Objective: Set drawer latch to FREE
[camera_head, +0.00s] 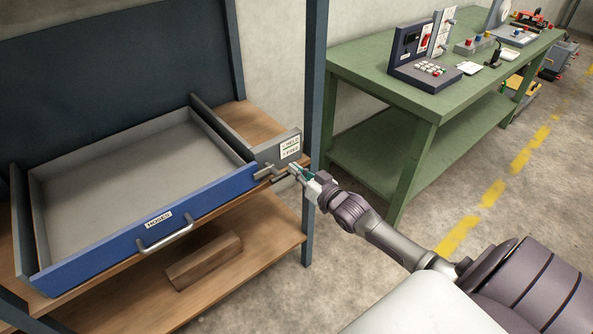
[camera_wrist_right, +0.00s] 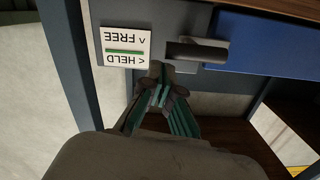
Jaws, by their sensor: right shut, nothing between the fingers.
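The drawer (camera_head: 150,225) has a blue front and grey walls and stands pulled out and empty. A small grey latch bar (camera_head: 265,172) sits at the right end of its front. In the right wrist view the latch bar (camera_wrist_right: 197,53) lies sideways, its end reaching the edge of the blue front (camera_wrist_right: 265,45). A white label (camera_head: 290,147) marked HELD and FREE is on the grey block beside it; it appears upside down in the wrist view (camera_wrist_right: 125,47). My right gripper (camera_head: 294,171) is shut and empty, its fingertips (camera_wrist_right: 162,68) close by the latch bar; contact is unclear.
A blue post (camera_head: 314,80) rises just behind my right gripper. A wooden block (camera_head: 205,260) lies on the shelf under the drawer. A green bench (camera_head: 385,75) with panels and devices stands at the right. Open floor lies between.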

